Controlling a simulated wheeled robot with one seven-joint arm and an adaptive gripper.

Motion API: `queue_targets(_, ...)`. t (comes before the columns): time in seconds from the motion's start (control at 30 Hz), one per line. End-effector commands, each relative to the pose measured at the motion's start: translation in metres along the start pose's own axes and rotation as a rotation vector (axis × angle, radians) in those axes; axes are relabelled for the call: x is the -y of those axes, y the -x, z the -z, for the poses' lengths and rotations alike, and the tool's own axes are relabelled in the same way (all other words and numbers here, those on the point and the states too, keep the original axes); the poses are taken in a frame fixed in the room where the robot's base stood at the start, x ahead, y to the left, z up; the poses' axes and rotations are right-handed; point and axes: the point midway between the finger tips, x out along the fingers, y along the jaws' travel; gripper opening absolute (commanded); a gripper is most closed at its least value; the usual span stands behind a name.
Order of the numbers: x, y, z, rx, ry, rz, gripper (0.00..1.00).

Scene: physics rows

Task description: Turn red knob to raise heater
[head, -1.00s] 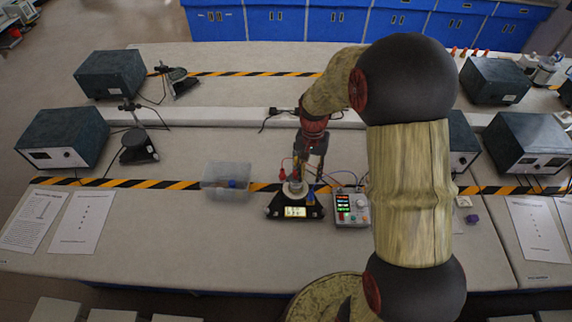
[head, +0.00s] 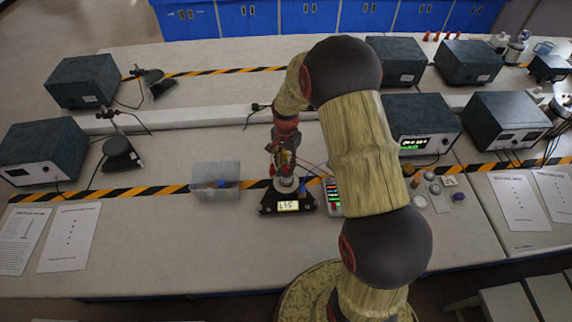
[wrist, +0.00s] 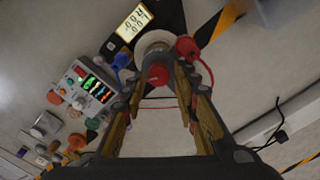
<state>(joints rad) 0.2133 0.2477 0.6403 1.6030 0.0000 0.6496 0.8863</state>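A red knob-like cap (wrist: 158,74) shows in the wrist view between my fingertips, over a pale round vessel (wrist: 152,42) on a black base. A second red piece (wrist: 188,47) sits beside it, close to the right finger. I cannot tell which red part the task means, nor which part is the heater. My gripper (wrist: 160,82) points down with its fingers apart around the first cap; contact is unclear. In the head view my gripper (head: 284,160) is just above the vessel (head: 287,185), whose base carries a lit display (head: 288,206). My gripper hides the vessel's top.
A small power unit (wrist: 97,88) with lit green and red readouts stands left in the wrist view; my arm partly covers it in the head view (head: 333,197). Red wires run near the vessel. A clear plastic box (head: 216,188) stands left. The front left table is mostly clear.

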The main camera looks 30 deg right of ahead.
Motion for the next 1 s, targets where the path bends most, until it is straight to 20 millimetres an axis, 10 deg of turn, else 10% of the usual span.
queue_targets(0.43, -0.0004, -0.0130, -0.0004, 0.000, 0.001, 0.000, 0.30)
queue_targets(1.0, -0.0003, -0.0126, -0.0003, 0.000, 0.001, 0.000, 0.00)
